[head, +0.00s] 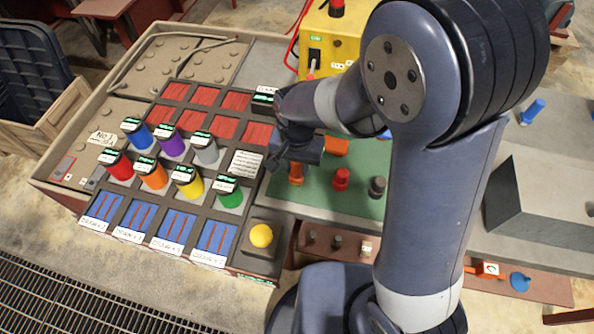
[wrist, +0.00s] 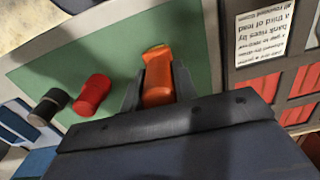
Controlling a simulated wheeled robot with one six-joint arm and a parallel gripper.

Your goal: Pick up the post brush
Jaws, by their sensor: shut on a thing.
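My gripper (head: 296,160) is low over the green mat (head: 318,195) and shut on an orange cylinder (head: 296,174). I take this to be the post brush, though no label on it can be read. In the wrist view the orange cylinder (wrist: 158,82) sits between the two dark fingers, with a lighter orange end past the fingertips. Its near end is hidden by my gripper. I cannot tell whether it still touches the mat. Another orange piece (head: 336,146) shows just right of my gripper in the head view.
Left is a tray with several coloured cylinders, including a green one (head: 229,192), and a yellow knob (head: 261,236). A yellow box (head: 330,35) stands behind.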

